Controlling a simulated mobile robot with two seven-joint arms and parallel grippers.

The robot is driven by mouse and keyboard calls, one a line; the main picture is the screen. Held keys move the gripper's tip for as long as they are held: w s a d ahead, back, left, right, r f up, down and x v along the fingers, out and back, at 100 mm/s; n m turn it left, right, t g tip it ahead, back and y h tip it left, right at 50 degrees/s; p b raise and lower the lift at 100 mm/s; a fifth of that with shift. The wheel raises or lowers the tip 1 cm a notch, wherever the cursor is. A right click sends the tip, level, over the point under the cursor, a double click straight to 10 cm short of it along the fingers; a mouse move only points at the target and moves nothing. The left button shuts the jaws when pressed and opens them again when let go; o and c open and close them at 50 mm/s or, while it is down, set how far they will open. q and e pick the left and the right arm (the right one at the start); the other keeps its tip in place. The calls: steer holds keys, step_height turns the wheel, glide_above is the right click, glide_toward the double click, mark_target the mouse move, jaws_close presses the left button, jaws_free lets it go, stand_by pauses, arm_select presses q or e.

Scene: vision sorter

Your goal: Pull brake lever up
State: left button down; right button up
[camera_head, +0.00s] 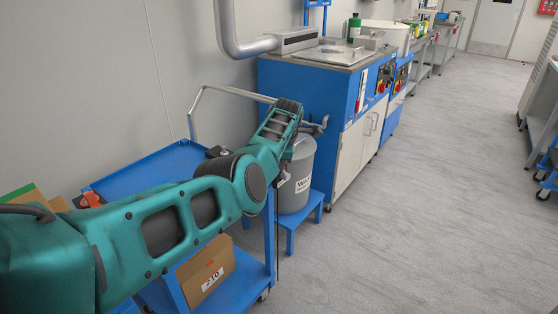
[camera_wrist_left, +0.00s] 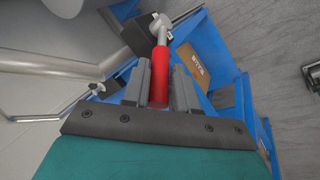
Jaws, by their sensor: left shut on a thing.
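The brake lever is a red cylindrical handle (camera_wrist_left: 160,66) on a short grey metal shaft that ends at a small block at the top of the left wrist view. My left gripper (camera_wrist_left: 161,75) is shut on the red handle, with one finger on each side of it. In the head view, my left arm reaches from the lower left toward the blue machine, and my left gripper (camera_head: 314,126) is small beside the machine's near side. The red handle cannot be made out there. My right gripper is not in view.
A blue cart (camera_head: 140,165) with a cardboard box (camera_head: 207,273) on its lower shelf stands under my arm. A grey bin (camera_head: 297,178) sits on a small blue stand near the gripper. The blue machine (camera_head: 318,84) stands behind. The floor (camera_head: 430,200) at right is clear.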

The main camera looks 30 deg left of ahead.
arm_select(q)
steer(key=shift+w+r, duration=0.1)
steer(key=c, duration=1)
jaws_free()
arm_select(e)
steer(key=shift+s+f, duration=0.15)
arm_select(q)
steer(key=shift+o, duration=0.2)
steer(key=shift+d+r+p, duration=0.1)
steer(key=shift+r+p, duration=0.3)
steer(key=shift+r, duration=0.05)
steer(key=p+v, duration=0.3)
steer(key=v, duration=0.9)
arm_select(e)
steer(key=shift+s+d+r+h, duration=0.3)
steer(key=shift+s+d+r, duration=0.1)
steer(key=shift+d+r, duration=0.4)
arm_select(q)
steer(key=shift+f, duration=0.15)
